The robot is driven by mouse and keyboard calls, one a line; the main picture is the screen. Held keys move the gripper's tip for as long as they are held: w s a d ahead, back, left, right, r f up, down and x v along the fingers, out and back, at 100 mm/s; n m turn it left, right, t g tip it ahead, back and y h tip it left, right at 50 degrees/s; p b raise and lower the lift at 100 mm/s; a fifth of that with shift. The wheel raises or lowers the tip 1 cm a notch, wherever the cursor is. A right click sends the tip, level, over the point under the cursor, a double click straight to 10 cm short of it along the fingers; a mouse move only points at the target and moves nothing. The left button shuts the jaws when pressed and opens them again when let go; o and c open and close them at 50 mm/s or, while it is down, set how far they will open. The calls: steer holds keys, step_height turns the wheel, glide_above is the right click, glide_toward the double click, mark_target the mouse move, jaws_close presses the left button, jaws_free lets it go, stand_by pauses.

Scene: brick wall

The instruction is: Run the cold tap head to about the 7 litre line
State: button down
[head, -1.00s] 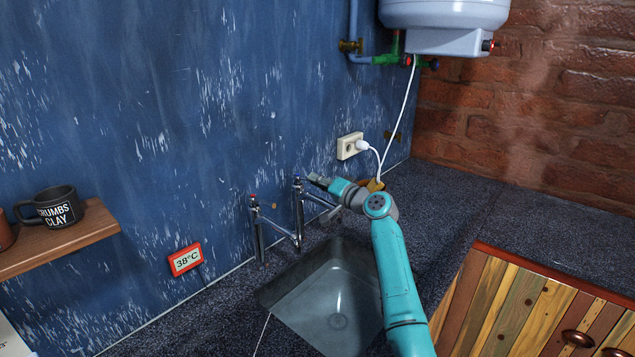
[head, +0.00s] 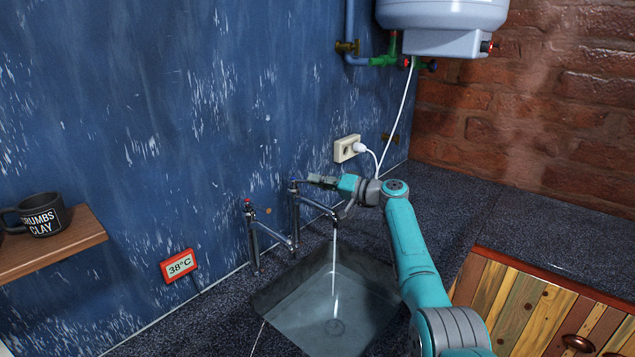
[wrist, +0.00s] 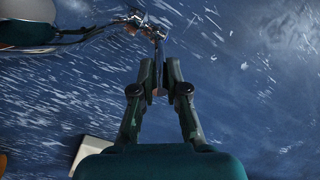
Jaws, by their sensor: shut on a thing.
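The cold tap (head: 295,212) is the right one of two wall-side taps, with a blue mark on its head (head: 292,184). My gripper (head: 309,179) is at this head from the right, shut on it; the fingers partly hide the contact. In the wrist view my gripper's fingers (wrist: 161,70) are close together, and the head between them cannot be made out clearly. A thin, bright water stream (head: 335,262) runs from the cold tap's spout into the grey sink (head: 283,290). No litre line or clear water level can be made out.
The hot tap (head: 253,235), with a red mark, stands just left. A 38°C display (head: 179,265) hangs on the blue wall. A socket (head: 347,147) with a white cable is behind my arm. A boiler (head: 440,15) hangs above; the dark counter at right is clear.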

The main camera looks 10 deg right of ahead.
steer(key=c, duration=1.2)
jaws_free()
steer(key=v, duration=1.2)
